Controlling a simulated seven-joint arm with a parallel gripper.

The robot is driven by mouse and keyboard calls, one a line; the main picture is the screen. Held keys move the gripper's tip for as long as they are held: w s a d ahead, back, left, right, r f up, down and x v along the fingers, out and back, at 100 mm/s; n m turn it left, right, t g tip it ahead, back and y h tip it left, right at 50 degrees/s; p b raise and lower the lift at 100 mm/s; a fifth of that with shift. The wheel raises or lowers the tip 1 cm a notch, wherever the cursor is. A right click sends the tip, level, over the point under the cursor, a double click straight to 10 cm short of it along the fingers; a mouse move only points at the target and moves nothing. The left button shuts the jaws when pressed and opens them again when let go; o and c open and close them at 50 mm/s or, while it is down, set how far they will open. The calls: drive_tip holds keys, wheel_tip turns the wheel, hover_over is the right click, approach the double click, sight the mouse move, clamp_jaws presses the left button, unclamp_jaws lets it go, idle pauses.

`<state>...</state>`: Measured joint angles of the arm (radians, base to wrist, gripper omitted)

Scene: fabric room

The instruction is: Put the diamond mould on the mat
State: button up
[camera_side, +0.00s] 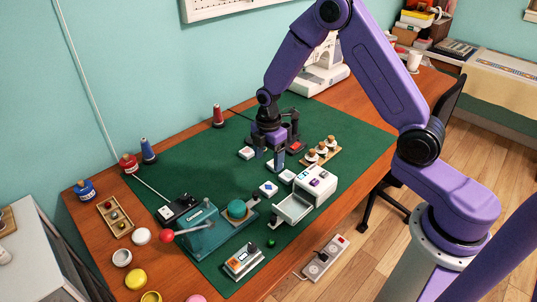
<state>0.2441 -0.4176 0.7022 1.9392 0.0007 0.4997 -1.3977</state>
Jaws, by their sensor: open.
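A small white block with a blue diamond-like mark (268,188), which looks like the diamond mould, lies on the large green mat (350,140). My gripper (270,156) is open, pointing down above the mat, behind and apart from this block. A white block with a reddish mark (246,152) lies just left of the gripper, and another pale block (287,176) lies in front of it. The gripper partly hides the mat below, and I cannot tell whether anything stands between the fingers.
A white machine with an open tray (317,182) stands right of the blocks. A teal press with a red-knobbed lever (200,234) stands at front left. A wooden rack of corked jars (322,151) is at right, a red thread cone (218,116) at back. The mat's right side is clear.

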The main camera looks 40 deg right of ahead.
drive_tip(key=s+a+r+m, duration=0.1)
drive_tip(key=s+a+r, duration=0.2)
drive_tip(key=s+r, duration=0.35)
drive_tip(key=s+a+r+m, duration=0.2)
drive_tip(key=s+a+r, duration=0.25)
drive_tip(key=s, duration=0.35)
drive_tip(key=s+d+r+m, duration=0.1)
drive_tip(key=s+d+r, duration=0.1)
drive_tip(key=s, duration=0.7)
drive_tip(key=s+d+r+m, duration=0.1)
drive_tip(key=s+d+r, duration=0.2)
drive_tip(key=s, duration=0.5)
drive_tip(key=shift+s+r, duration=0.35)
drive_tip(key=shift+r, duration=0.05)
